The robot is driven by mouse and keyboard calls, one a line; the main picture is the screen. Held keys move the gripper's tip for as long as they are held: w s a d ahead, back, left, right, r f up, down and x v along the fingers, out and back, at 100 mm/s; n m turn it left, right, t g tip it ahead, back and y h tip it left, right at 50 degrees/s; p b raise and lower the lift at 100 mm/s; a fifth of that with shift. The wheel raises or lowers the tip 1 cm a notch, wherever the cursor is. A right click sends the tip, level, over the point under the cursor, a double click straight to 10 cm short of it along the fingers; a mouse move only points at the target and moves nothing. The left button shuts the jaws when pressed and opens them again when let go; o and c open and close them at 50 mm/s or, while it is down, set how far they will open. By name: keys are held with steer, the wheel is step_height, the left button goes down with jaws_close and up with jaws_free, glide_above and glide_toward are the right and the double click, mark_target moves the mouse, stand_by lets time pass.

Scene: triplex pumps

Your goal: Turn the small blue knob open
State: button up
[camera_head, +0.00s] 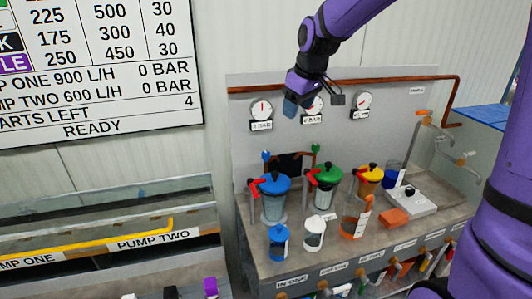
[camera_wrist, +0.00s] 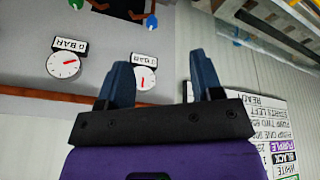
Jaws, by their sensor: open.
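The small blue knob (camera_head: 266,155) stands on a thin stem on the back panel, above the blue-lidded pump jug (camera_head: 274,186). In the wrist view, which is upside down, the small blue knob (camera_wrist: 151,21) shows at the top, beyond my fingertips. My gripper (camera_head: 291,105) hangs in front of the panel near the gauges, higher than the knob and apart from it. In the wrist view my gripper (camera_wrist: 160,65) has its two blue fingers spread with nothing between them.
A small green knob (camera_head: 315,148) is right of the blue one, with a dark opening (camera_head: 288,166) between. A copper pipe (camera_head: 400,79) and several gauges (camera_head: 262,109) line the panel. A green-lidded jug (camera_head: 327,176) and cups crowd the counter. A sign (camera_head: 100,75) hangs left.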

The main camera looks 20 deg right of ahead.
mark_target(266, 153)
steer(key=w+f+n+y, duration=0.2)
steer(key=w+f+n, duration=0.1)
steer(key=w+f, duration=1.1)
steer(key=shift+g, duration=0.3)
steer(key=x, duration=0.5)
steer(key=w+x, duration=0.1)
steer(key=x, duration=0.4)
steer(key=shift+w+a+f, duration=0.1)
steer(key=shift+w+a, duration=0.15)
steer(key=shift+w, duration=0.05)
steer(key=c, duration=0.9)
